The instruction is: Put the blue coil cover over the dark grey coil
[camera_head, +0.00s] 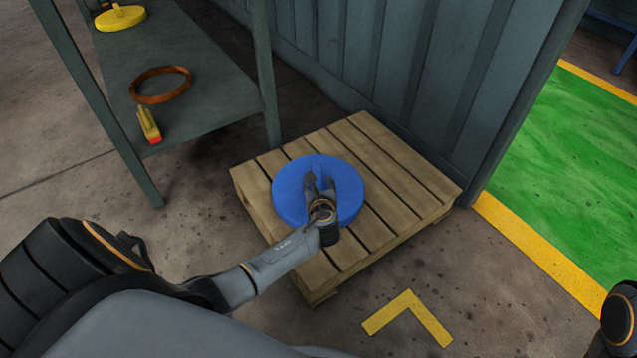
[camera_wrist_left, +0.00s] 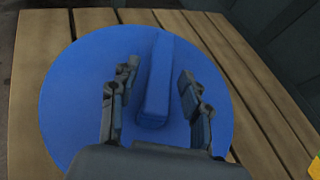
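The blue coil cover (camera_head: 289,191) is a round disc with a bar handle on top, lying over the wooden pallet. It also fills much of the left wrist view (camera_wrist_left: 75,105), with its handle (camera_wrist_left: 156,80) upright in the middle. My left gripper (camera_head: 319,180) is over the cover. In the left wrist view its fingers (camera_wrist_left: 158,74) are spread on both sides of the handle, with small gaps showing. No dark grey coil shows in either view. My right gripper is out of view.
The pallet (camera_head: 385,165) stands against a grey corrugated wall (camera_head: 360,60). A grey shelf (camera_head: 200,60) at the left holds a brown ring (camera_head: 160,98), a yellow disc (camera_head: 120,19) and a small yellow-and-red item (camera_head: 149,126). A green floor area (camera_head: 560,170) is at the right.

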